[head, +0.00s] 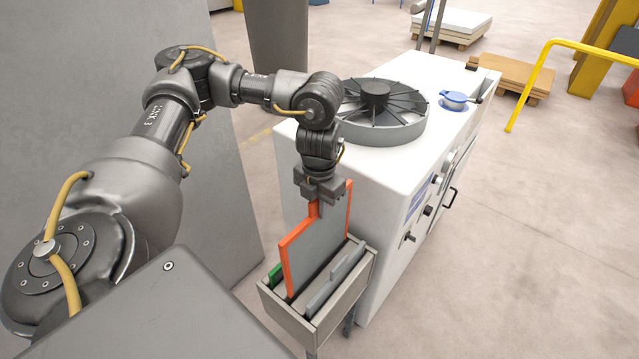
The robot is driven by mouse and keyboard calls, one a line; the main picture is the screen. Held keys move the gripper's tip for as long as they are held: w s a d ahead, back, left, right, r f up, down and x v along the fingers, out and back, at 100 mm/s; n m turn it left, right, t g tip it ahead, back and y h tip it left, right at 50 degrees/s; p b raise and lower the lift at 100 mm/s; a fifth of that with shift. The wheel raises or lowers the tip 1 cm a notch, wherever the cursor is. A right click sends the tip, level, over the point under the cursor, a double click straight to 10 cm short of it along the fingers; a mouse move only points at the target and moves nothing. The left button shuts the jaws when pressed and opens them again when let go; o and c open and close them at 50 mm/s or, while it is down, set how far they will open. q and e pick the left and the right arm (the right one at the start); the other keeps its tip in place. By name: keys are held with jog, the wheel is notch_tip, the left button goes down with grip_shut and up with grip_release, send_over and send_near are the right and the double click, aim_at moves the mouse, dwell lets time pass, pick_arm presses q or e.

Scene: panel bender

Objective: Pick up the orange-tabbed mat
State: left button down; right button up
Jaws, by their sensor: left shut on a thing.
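The orange-tabbed mat (318,246) is a grey panel with orange edges and an orange tab at its top. It stands upright, its lower part inside a grey bin (341,304), and it rises well above the bin's rim. My left gripper (318,202) points down and is shut on the mat's orange tab. The fingertips partly cover the tab. The mat's bottom edge is hidden in the bin. My right gripper is not in view.
A green-edged panel (275,274) and grey panels (335,281) also stand in the bin. A white cabinet (385,205) with a round fan (378,112) stands right behind it. A yellow rail (537,85) is at the right. Open floor lies at right.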

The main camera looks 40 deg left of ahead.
pick_arm(q)
notch_tip(320, 180, up, 7)
jog(key=shift+f, duration=0.1)
dwell(0.3)
jog(key=shift+d, duration=0.1)
